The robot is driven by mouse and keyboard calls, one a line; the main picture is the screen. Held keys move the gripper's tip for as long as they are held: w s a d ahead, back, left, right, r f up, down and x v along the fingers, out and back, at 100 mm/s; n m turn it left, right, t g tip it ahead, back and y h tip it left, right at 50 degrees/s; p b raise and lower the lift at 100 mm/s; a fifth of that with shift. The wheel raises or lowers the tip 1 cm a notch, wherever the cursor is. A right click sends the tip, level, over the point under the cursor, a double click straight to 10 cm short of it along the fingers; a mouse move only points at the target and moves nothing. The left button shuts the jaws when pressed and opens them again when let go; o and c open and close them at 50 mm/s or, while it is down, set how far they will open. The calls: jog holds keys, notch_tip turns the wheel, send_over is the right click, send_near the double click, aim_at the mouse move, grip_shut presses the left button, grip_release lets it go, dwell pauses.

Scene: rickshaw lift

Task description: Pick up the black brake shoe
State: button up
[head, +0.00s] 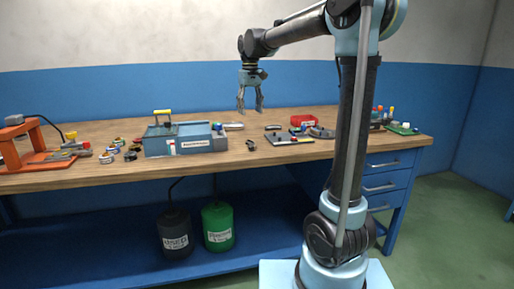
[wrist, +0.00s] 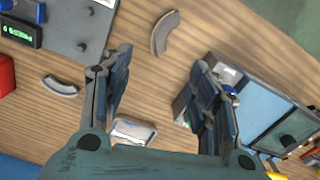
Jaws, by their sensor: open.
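Two curved, shoe-like pieces lie on the wooden bench. One (wrist: 164,32) is grey-brown in the wrist view, beyond the gap between my fingertips; it seems to be the small dark piece (head: 250,145) near the bench's front edge in the head view. The other (wrist: 60,87) is grey, left of my fingers in the wrist view, and shows small in the head view (head: 273,127). I cannot tell by colour which is the black brake shoe. My gripper (head: 250,110) is open and empty above the bench; its fingers also show in the wrist view (wrist: 160,60).
A blue-grey box with a yellow handle (head: 186,140) stands left of the pieces. A grey plate with parts (head: 290,138) and a red box (head: 303,120) are to the right. A pale item (wrist: 132,132) lies behind. Bare wood surrounds the front piece.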

aim_at(251, 141)
notch_tip(251, 141, down, 14)
jog(key=shift+f, duration=0.15)
dwell(0.6)
jog(key=shift+c, duration=0.2)
jog(key=c, duration=1.3)
